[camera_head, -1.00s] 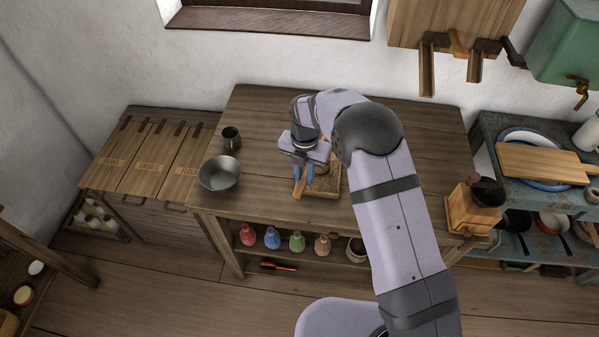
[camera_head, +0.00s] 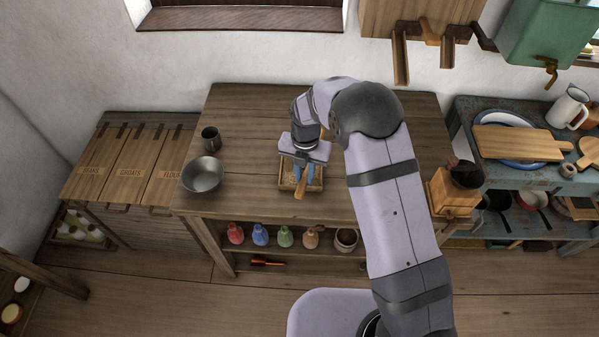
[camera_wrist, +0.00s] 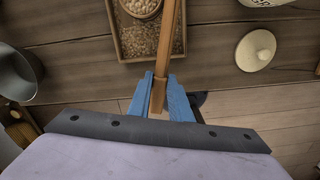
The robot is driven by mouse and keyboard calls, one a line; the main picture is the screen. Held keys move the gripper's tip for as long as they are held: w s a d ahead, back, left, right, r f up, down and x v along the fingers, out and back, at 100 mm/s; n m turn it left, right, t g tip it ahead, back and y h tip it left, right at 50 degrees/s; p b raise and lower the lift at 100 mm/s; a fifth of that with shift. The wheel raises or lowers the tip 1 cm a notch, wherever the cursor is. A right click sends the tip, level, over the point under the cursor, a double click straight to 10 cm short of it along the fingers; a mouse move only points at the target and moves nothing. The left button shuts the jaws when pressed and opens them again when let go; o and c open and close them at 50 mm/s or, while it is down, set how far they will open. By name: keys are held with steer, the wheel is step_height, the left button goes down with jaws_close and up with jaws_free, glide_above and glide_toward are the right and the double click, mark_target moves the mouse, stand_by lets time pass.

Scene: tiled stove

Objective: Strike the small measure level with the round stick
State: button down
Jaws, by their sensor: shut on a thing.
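My gripper (camera_head: 304,172) has its blue fingers shut on the round wooden stick (camera_wrist: 167,45). The stick runs away from the fingers across the tray, and its near end (camera_head: 300,192) shows below them. The shallow wooden tray (camera_wrist: 123,47) holds loose grain and sits on the table. The small measure (camera_wrist: 141,12), a round cup full of pale grain, stands in the tray at the top edge of the wrist view, partly cut off. The stick passes along the measure's right side; I cannot tell whether they touch. My gripper hides the measure in the head view.
A metal bowl (camera_head: 203,174) and a dark mug (camera_head: 210,139) stand left on the table (camera_head: 250,120). A wooden grinder (camera_head: 455,188) is at the right. A pale round lid (camera_wrist: 256,50) shows in the wrist view. Several coloured bottles (camera_head: 260,235) stand on the shelf below.

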steer(key=shift+d+r+p, duration=0.15)
steer(key=shift+r+p, duration=0.75)
steer(key=shift+r, duration=0.3)
steer(key=shift+d+r+p, duration=0.15)
steer(key=shift+r+p, duration=0.7)
steer(key=shift+r, duration=0.35)
